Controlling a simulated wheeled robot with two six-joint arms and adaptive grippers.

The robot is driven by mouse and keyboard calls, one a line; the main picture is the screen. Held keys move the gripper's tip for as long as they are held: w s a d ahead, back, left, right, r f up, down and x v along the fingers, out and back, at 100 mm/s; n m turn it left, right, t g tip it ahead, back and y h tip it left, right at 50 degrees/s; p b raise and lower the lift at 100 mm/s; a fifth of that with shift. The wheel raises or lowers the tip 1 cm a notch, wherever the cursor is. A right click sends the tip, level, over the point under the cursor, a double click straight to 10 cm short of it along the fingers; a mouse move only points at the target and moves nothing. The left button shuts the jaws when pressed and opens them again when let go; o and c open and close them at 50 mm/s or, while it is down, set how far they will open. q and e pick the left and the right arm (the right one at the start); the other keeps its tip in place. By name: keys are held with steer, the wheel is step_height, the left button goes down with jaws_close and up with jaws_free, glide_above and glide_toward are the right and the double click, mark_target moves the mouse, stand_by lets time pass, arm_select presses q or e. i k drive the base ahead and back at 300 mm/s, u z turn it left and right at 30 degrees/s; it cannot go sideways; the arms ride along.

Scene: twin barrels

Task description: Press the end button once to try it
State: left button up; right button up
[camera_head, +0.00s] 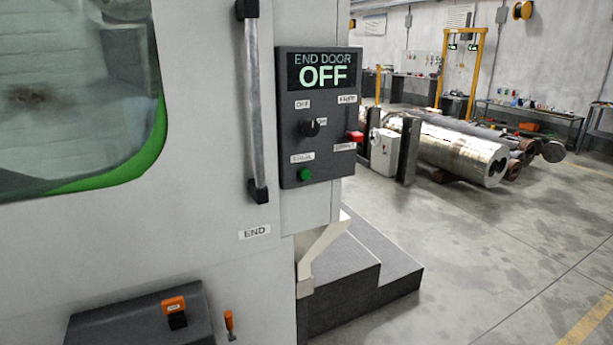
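A dark control panel (292,130) is mounted on the grey machine at the middle of the head view. Its display (321,72) reads "END DOOR OFF". A green round button (304,174) is at the panel's lower left, under a small label too blurred to read surely. A black knob (309,127) sits above it, near a label that seems to read "OFF". A red part (355,136) sticks out at the panel's right edge. Neither of my grippers is in view.
A vertical metal handle (256,110) runs just left of the panel, above an "END" label (255,232). A dark box with an orange-topped switch (174,305) juts out at lower left. A dark stepped platform (365,270) stands right of the machine. Open floor (480,260) lies farther right.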

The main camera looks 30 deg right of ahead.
mark_target(304, 174)
steer(key=i, duration=1.05)
steer(key=z, duration=0.65)
